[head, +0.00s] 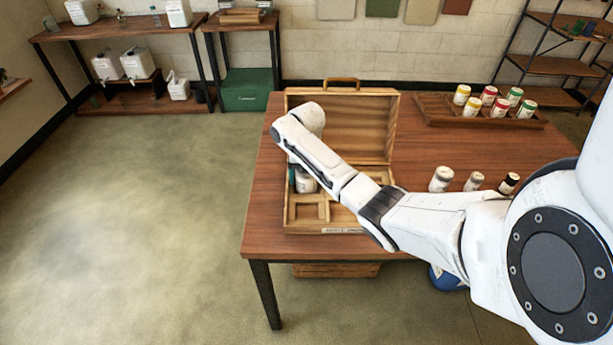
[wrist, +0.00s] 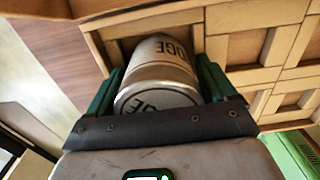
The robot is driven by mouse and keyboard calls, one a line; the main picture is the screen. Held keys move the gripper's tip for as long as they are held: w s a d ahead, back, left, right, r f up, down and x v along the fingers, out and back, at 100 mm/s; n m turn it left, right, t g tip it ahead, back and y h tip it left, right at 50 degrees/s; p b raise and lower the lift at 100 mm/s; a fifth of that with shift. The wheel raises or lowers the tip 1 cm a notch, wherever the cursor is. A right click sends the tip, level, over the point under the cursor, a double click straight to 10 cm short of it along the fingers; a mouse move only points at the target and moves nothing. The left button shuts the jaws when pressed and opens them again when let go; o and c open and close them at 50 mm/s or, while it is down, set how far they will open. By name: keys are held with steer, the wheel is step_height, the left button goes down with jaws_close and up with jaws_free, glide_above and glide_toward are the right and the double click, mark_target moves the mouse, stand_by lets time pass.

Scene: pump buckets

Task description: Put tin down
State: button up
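A silvery-white tin (wrist: 158,72) with dark letters, partly readable as "DGE", sits between the green fingers of my gripper (wrist: 163,84) in the wrist view. The fingers press close on both sides of it. Its far end is at a square compartment of the open wooden case (wrist: 243,47); I cannot tell whether it touches the compartment floor. In the head view the tin (head: 306,183) shows under my wrist at the left side of the case (head: 343,108), partly hidden by my arm. The case's front compartments look empty.
Three tins (head: 473,181) stand on the table (head: 420,150) right of the case, near my arm. A wooden tray (head: 437,113) with several coloured-lid tins is at the back right. The case lid stands open behind my gripper. The floor to the left is clear.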

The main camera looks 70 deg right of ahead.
steer(key=shift+r, duration=0.1)
step_height(320, 180, up, 12)
steer(key=shift+r, duration=0.1)
steer(key=w+a+f+m, duration=0.1)
steer(key=a+f+m, duration=0.2)
steer(key=a, duration=0.5)
steer(key=w+a+f+m+t+y, duration=0.1)
steer(key=a+f+m, duration=0.2)
steer(key=a, duration=0.6)
steer(key=a+f+m, duration=0.2)
steer(key=a+f, duration=0.2)
steer(key=a, duration=0.4)
steer(key=shift+w+a+m+t+y, duration=0.25)
steer(key=shift+w+m+t+y, duration=0.05)
steer(key=shift+w+m, duration=0.1)
steer(key=s+a+f+m, duration=0.3)
steer(key=s+a+m, duration=0.4)
steer(key=s+a, duration=0.15)
steer(key=s+a+m+h, duration=0.1)
steer(key=s+m, duration=0.6)
steer(key=s, duration=0.4)
steer(key=shift+s+a+r+h, duration=0.15)
steer(key=shift+s+r+h, duration=0.15)
steer(key=shift+s+h, duration=0.1)
